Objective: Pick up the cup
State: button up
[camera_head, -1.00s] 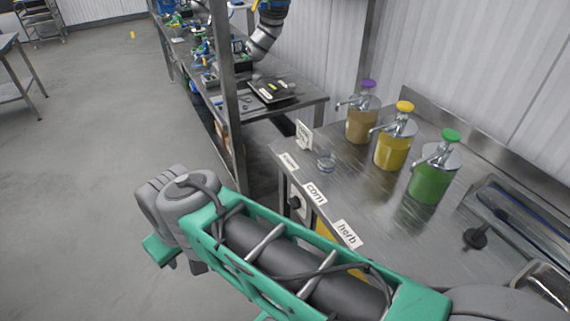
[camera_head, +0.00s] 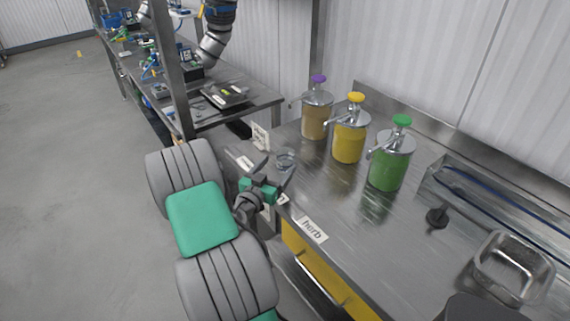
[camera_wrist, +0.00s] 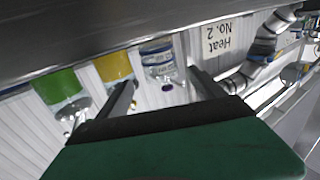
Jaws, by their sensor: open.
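The cup (camera_head: 285,158) is small and clear. It stands on the steel counter, in front of the brown dispenser, near the counter's left edge. In the wrist view, which is upside down, the cup (camera_wrist: 158,62) shows as a clear shape beyond my fingers, in line with the gap between them. My gripper (camera_head: 273,170) is open and empty, at the counter's edge just in front of the cup. Its two dark fingers also show in the wrist view (camera_wrist: 162,90). I cannot tell exactly how far the fingertips are from the cup.
Brown (camera_head: 316,115), yellow (camera_head: 349,140) and green (camera_head: 389,168) pump dispensers stand behind and right of the cup. A "Heat No. 2" sign (camera_wrist: 222,35) stands beside the cup. A label reading "herb" (camera_head: 312,229) lies on the front edge. A metal pan (camera_head: 512,265) is at right.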

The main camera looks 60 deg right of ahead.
aim_at(281, 159)
jog(key=d+p, duration=0.1)
jog(key=d, duration=0.1)
jog(key=d+r+p, duration=0.1)
jog(key=d, duration=0.2)
jog(key=shift+d+p, duration=0.35)
jog(key=shift+p, duration=0.05)
jog(key=shift+d+f, duration=0.1)
jog(key=shift+d, duration=0.25)
jog(key=shift+c, duration=0.5)
jog(key=c, duration=1.3)
